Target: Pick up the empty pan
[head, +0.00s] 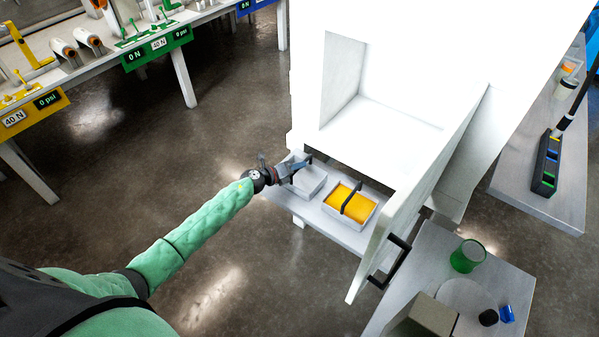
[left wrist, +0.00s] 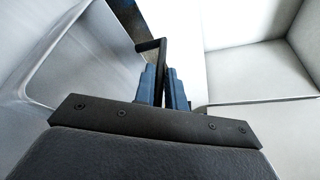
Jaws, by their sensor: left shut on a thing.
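The empty pan (head: 311,184) is a light grey rectangular tray on a white shelf (head: 335,232) in front of the white cabinet. My left gripper (head: 290,167) is at its far-left side, shut on the pan's dark handle. In the left wrist view, the blue fingers (left wrist: 164,90) close around the dark handle (left wrist: 158,52), and the pale pan wall (left wrist: 85,55) fills the left side. I cannot tell whether the pan touches the shelf. A second pan (head: 366,217) with orange liquid and a dark handle stands to its right. My right gripper is not in view.
The white cabinet (head: 400,60) has an open compartment just behind the pans. Its door (head: 415,215), with a black handle (head: 397,262), stands open to their right. A side table (head: 450,245) holds a green cup (head: 467,256). Floor is clear left of the shelf.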

